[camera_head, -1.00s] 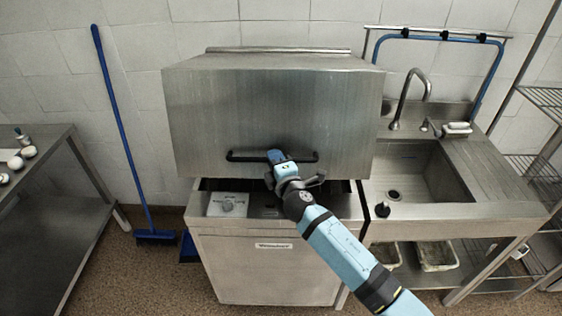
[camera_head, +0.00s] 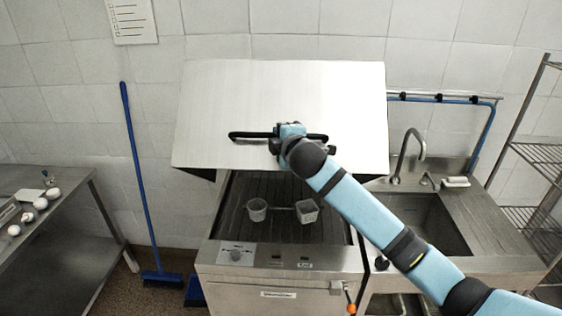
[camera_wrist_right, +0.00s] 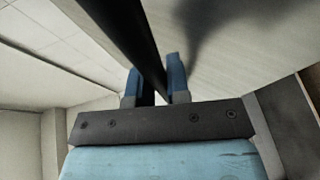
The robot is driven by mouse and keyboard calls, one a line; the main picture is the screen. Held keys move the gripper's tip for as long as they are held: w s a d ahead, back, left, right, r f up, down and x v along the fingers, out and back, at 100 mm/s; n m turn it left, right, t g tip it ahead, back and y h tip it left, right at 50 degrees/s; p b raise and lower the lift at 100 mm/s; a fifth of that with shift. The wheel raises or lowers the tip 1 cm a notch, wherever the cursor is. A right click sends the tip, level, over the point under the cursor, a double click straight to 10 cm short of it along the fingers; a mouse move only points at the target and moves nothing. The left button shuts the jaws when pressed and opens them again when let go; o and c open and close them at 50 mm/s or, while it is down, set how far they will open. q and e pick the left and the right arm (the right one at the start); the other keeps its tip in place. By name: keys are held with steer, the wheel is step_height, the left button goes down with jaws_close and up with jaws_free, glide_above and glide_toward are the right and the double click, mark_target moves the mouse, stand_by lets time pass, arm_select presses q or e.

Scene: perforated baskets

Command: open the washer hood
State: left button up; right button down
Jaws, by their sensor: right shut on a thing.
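The washer hood (camera_head: 290,95) is a large steel cover, raised and tilted, in the middle of the head view. Below it the washer's interior is uncovered, with a dark rack (camera_head: 270,225) inside. A black bar handle (camera_head: 250,136) runs along the hood's lower front. My right gripper (camera_head: 285,137) is shut on the handle near its middle. In the right wrist view, its two blue fingers (camera_wrist_right: 156,88) stand on either side of the black handle (camera_wrist_right: 128,30). My left gripper is not in view.
Two small perforated baskets (camera_head: 257,210) (camera_head: 307,211) sit on the rack inside the washer. A sink (camera_head: 430,220) with a faucet (camera_head: 408,152) stands at right, beside wire shelving (camera_head: 535,160). A steel table (camera_head: 70,195) and a blue broom (camera_head: 137,180) are at left.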

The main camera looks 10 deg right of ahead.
mark_target(282, 117)
steer(key=r, duration=0.1)
steer(key=w+r, duration=0.1)
steer(key=r, duration=0.1)
steer(key=shift+d, duration=0.15)
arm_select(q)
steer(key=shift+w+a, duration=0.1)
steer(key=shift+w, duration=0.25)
arm_select(e)
steer(key=shift+w+d+r, duration=0.1)
steer(key=shift+w+r, duration=0.25)
steer(key=shift+r, duration=0.4)
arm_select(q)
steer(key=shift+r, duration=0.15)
arm_select(e)
steer(key=c, duration=1.1)
jaws_free()
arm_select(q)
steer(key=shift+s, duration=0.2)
